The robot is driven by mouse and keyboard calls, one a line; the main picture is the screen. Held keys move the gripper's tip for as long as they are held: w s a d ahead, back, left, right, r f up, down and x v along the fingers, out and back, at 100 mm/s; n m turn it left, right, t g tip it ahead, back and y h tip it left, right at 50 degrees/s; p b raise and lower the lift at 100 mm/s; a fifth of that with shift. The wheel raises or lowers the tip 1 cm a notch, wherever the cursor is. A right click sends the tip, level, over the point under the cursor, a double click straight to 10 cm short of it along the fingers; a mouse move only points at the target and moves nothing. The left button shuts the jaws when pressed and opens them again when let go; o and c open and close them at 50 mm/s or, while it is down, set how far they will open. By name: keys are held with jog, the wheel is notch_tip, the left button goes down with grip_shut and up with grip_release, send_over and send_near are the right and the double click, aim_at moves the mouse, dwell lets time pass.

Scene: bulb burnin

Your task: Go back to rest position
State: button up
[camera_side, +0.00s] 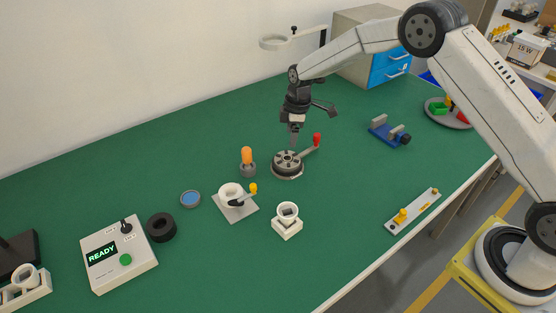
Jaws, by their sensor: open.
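My gripper (296,139) points down above the round dark fixture with a red-knobbed lever (287,165), near the middle of the green bench. It is open, and I see nothing held in it. The fingertips are small here, and I cannot tell whether they touch the fixture's top or hover just over it. My arm reaches in from the right side of the picture.
Left of the fixture stand an orange-handled tool (247,158), a white part with a yellow-knobbed lever (231,195) and a white socket block (287,219). A READY box (119,256) is at front left. A ring lamp (279,42) and blue-drawer cabinet (388,73) stand behind.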

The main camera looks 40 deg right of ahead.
jog(key=shift+r, duration=0.3)
jog(key=s+d+r+m, duration=0.1)
jog(key=s+r+m, duration=0.2)
jog(key=s, duration=0.6)
jog(key=s+r+m+t, duration=0.1)
jog(key=s+r+m, duration=0.2)
jog(key=s, duration=0.7)
jog(key=s+d+r+m+h, duration=0.1)
jog(key=s+r+m, duration=0.2)
jog(key=s+m, duration=0.3)
jog(key=s, duration=0.4)
jog(key=shift+d+t, duration=0.3)
jog(key=shift+t, duration=0.1)
